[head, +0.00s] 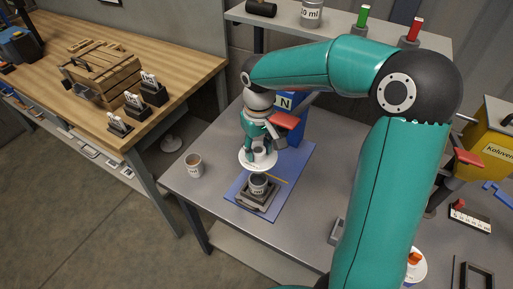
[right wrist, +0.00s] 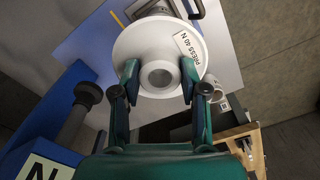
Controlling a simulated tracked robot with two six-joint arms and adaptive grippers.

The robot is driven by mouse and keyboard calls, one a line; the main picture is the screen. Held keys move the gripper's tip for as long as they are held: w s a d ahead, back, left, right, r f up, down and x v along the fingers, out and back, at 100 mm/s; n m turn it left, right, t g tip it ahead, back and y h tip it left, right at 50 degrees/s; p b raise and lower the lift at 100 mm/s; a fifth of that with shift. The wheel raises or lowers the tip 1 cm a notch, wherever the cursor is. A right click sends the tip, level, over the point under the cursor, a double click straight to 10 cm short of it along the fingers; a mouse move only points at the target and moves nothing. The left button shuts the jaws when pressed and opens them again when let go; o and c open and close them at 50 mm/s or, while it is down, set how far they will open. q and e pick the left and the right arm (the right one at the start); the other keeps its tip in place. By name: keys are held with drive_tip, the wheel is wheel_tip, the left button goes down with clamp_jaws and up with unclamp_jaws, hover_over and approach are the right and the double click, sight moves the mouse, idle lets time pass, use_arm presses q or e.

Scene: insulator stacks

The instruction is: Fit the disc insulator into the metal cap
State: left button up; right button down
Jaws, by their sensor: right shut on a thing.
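The disc insulator is a white disc (head: 246,162) with a raised round neck; in the right wrist view it (right wrist: 140,42) fills the upper middle and bears a label reading "PRESS 40 N". My right gripper (head: 259,150) is shut on its neck, one finger on each side; the wrist view shows both fingertips (right wrist: 160,76) there. The metal cap (head: 258,185) is a small grey cup in a dark square holder on a blue base plate. The disc hangs just above the cap, apart from it as far as the head view shows. My left gripper is not in view.
A blue press column marked "N" (head: 284,102) with a red lever (head: 285,121) stands close behind my gripper. A labelled cup (head: 193,164) stands at the grey table's left. A wooden bench (head: 190,70) holds a crate and small stands. The table's front left is clear.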

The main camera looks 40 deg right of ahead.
sight(258, 158)
drive_tip(key=shift+f+b, duration=1.25)
drive_tip(key=shift+f, duration=0.65)
drive_tip(key=shift+f+b, duration=1.75)
drive_tip(key=shift+f, duration=0.25)
drive_tip(key=c, duration=0.5)
unclamp_jaws()
drive_tip(key=shift+s, duration=0.1)
drive_tip(key=shift+r, duration=3.95)
